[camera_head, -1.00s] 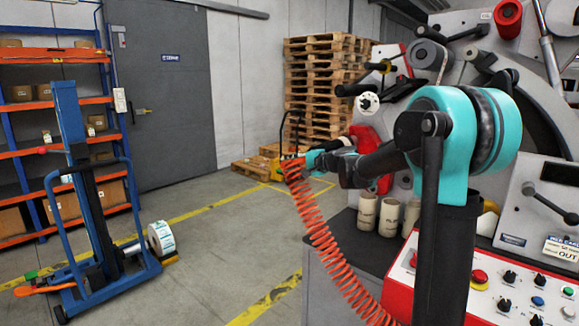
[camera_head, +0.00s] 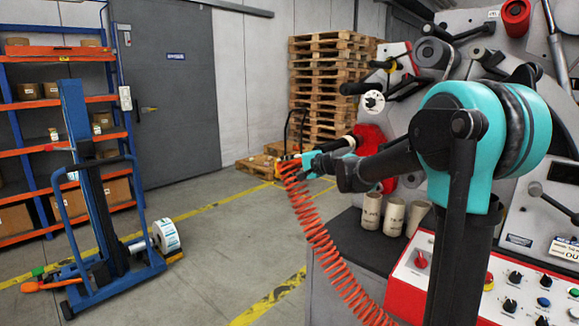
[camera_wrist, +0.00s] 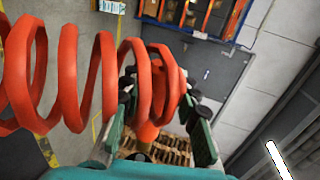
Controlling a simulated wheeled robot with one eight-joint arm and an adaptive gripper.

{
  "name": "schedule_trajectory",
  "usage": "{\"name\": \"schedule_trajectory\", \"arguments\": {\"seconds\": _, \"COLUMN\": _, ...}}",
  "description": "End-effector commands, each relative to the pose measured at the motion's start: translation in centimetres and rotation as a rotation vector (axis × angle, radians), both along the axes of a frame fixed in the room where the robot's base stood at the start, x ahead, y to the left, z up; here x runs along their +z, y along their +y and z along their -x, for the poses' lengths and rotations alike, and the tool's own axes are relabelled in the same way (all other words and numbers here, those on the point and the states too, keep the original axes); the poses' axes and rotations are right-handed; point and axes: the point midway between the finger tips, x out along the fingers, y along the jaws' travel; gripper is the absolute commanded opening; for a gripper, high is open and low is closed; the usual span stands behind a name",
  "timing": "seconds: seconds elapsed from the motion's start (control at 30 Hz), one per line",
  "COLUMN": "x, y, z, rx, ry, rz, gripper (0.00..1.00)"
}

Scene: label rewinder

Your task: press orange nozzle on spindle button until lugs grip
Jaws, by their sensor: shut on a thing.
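My gripper (camera_head: 297,164) is at the end of my outstretched arm, left of the machine. In the wrist view its fingers (camera_wrist: 160,112) are closed around an orange part, the nozzle (camera_wrist: 147,131), largely hidden by an orange coiled hose (camera_wrist: 70,75). In the head view the hose (camera_head: 318,235) hangs from the gripper down to the right. A white round end with a dark centre (camera_head: 374,101), perhaps the spindle button, faces out on the machine, up and right of the gripper and apart from it in the picture. The lugs cannot be made out.
The machine's red-edged control panel (camera_head: 470,290) and several cardboard cores (camera_head: 393,217) on a dark ledge lie below my arm. A black roller with a pale end (camera_head: 340,145) is close to my gripper in the picture. A blue lift cart (camera_head: 85,190) stands left; open floor lies between.

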Motion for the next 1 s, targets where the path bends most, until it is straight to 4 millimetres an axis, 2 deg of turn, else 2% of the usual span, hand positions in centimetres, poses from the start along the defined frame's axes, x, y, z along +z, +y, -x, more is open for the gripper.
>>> {"name": "schedule_trajectory", "arguments": {"seconds": 0.63, "x": 0.0, "y": 2.5, "z": 3.3, "rx": 0.001, "ry": -0.001, "rz": 0.0, "gripper": 0.0}}
{"name": "schedule_trajectory", "arguments": {"seconds": 1.0, "x": 0.0, "y": 2.9, "z": 3.7, "rx": 0.0, "ry": -0.001, "rz": 0.001, "gripper": 0.0}}
